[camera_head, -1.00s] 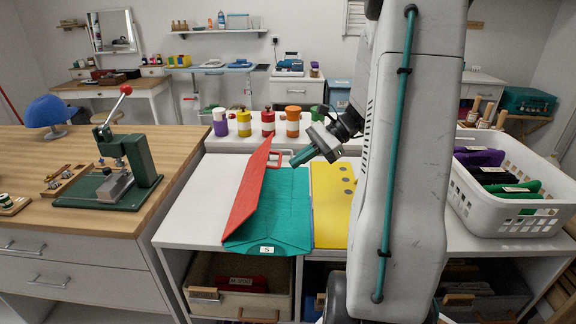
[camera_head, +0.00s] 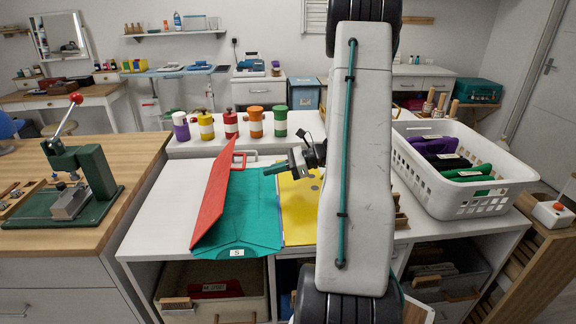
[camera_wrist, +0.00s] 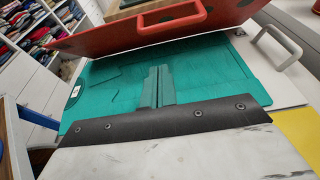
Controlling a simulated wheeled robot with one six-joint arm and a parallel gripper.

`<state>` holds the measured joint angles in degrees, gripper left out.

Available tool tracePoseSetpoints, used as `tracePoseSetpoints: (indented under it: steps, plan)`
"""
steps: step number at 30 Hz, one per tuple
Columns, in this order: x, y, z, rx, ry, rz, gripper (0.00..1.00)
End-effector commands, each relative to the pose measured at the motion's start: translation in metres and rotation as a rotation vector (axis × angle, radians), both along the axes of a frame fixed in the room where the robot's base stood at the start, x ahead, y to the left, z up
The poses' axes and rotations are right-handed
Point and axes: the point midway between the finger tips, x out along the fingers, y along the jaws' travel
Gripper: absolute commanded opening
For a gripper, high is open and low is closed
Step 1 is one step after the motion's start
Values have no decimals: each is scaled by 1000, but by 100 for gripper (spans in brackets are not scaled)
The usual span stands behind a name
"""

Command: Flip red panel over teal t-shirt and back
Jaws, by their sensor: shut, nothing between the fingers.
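The red panel (camera_head: 213,203) stands tilted up along the left edge of the teal t-shirt (camera_head: 250,212), leaning partly over it. The t-shirt lies folded flat with a white "S" label at its front edge. In the wrist view the red panel (camera_wrist: 115,38) rises beyond the fingers with its handle on top, and the t-shirt (camera_wrist: 215,62) spreads below it. My gripper (camera_head: 270,171) is shut and empty at the back right of the t-shirt. Its teal fingers (camera_wrist: 157,84) show against the t-shirt; contact cannot be told.
A yellow panel (camera_head: 297,222) lies flat right of the t-shirt, partly hidden by my arm. Several colored jars (camera_head: 230,124) stand behind. A white basket (camera_head: 480,203) with folded clothes is at the right. A green press (camera_head: 80,180) stands on the left wooden counter.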

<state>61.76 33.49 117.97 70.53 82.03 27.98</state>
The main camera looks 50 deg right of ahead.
Motion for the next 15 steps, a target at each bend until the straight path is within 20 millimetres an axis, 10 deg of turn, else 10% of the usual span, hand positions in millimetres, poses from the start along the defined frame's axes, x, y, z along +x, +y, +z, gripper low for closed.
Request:
tracePoseSetpoints:
  steps: [15]
  plan:
    - [34,30,16,0,0,0,0]
